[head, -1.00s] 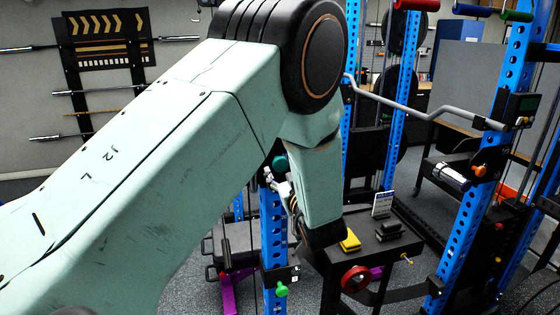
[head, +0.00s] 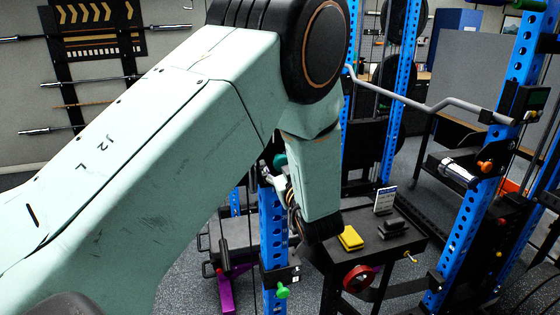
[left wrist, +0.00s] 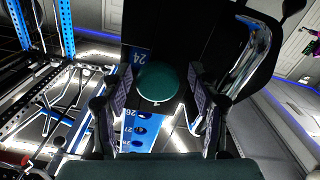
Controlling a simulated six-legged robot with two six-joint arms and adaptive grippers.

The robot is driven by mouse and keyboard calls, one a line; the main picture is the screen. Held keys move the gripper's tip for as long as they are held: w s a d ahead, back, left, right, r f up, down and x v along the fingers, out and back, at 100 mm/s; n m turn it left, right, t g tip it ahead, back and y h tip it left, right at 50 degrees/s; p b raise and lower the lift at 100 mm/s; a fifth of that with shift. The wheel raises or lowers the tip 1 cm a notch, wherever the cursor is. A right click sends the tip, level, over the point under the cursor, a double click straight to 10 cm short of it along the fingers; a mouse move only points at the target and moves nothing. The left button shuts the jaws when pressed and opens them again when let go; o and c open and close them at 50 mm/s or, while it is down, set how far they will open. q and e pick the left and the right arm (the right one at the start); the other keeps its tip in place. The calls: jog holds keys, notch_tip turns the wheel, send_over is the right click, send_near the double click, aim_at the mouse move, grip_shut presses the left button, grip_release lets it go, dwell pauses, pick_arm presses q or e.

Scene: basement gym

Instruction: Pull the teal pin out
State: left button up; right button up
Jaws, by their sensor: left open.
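The teal pin shows as a round teal knob (left wrist: 160,82) in the left wrist view, in front of a blue upright (left wrist: 136,138) with numbered holes. In the head view a bit of the teal pin (head: 280,160) shows beside my forearm, at the top of the near blue upright (head: 273,230). My left gripper (left wrist: 155,98) is open, with one finger on either side of the knob. I cannot tell whether the fingers touch it. In the head view my left gripper (head: 275,172) is mostly hidden by my arm. My right gripper is out of view.
A green knob (head: 283,291) sits lower on the same upright. A black table (head: 400,246) beside it carries a yellow block (head: 350,238), black blocks and a card. A grey bent bar (head: 400,98) runs to the right blue upright (head: 478,185), which has an orange knob (head: 485,166).

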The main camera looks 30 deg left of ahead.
pick_arm(q)
jog(key=shift+d+r, duration=0.15)
jog(key=shift+d, duration=0.15)
jog(key=shift+c, duration=0.7)
jog(key=shift+s+d+r, duration=0.15)
jog(key=shift+s, duration=0.15)
jog(key=c, duration=0.3)
jog(key=shift+w+a, duration=0.15)
jog(key=shift+a, duration=0.05)
jog(key=c, duration=0.4)
grip_shut()
